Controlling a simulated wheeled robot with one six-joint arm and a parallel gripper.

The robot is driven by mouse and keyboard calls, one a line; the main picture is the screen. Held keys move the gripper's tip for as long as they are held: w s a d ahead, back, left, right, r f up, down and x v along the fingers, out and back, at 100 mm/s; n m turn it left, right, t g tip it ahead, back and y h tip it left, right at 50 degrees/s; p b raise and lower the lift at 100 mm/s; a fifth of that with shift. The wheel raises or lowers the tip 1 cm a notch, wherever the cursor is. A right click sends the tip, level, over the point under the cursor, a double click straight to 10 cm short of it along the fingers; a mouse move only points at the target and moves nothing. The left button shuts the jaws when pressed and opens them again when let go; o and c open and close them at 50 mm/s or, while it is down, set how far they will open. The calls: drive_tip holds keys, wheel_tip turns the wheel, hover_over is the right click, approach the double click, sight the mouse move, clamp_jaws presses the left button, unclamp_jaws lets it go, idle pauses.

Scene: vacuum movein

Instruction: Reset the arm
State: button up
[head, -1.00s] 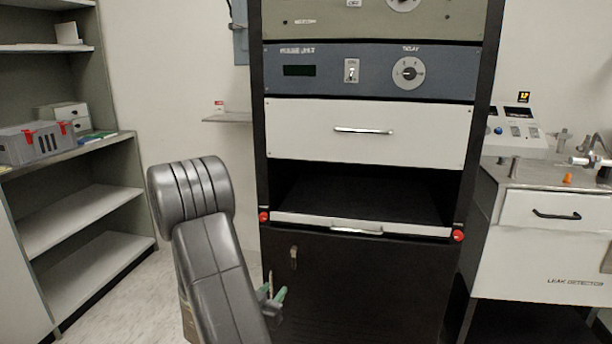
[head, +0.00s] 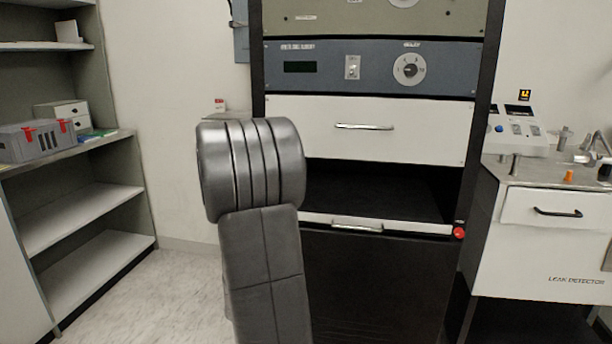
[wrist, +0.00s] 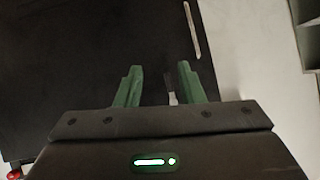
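My gripper (wrist: 159,74) shows in the wrist view with its two green fingers apart. It is in front of a dark panel (wrist: 75,60). A small pale piece shows between the fingers, and I cannot tell what it is or whether it is touched. In the head view my grey arm (head: 262,255) stands upright in front of the rack's left side, and the gripper is hidden behind it.
The black rack has a white drawer (head: 400,145), an open bay and a red knob (head: 459,233). The leak detector cart (head: 550,245) stands right. Shelves (head: 85,215) with a grey toolbox (head: 35,141) stand left. Floor between shelves and arm is clear.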

drive_tip(key=s+d+f+g+y, duration=0.1)
drive_tip(key=s+d+g, duration=0.3)
drive_tip(key=s, duration=0.7)
drive_tip(key=s+d+f+g+y+b, duration=0.1)
drive_tip(key=s+d+g, duration=0.2)
drive_tip(key=s, duration=0.9)
drive_tip(key=shift+d+n+g, duration=0.35)
drive_tip(key=shift+n+g, duration=0.05)
drive_tip(key=shift+g, duration=0.6)
drive_tip(key=shift+r, duration=0.1)
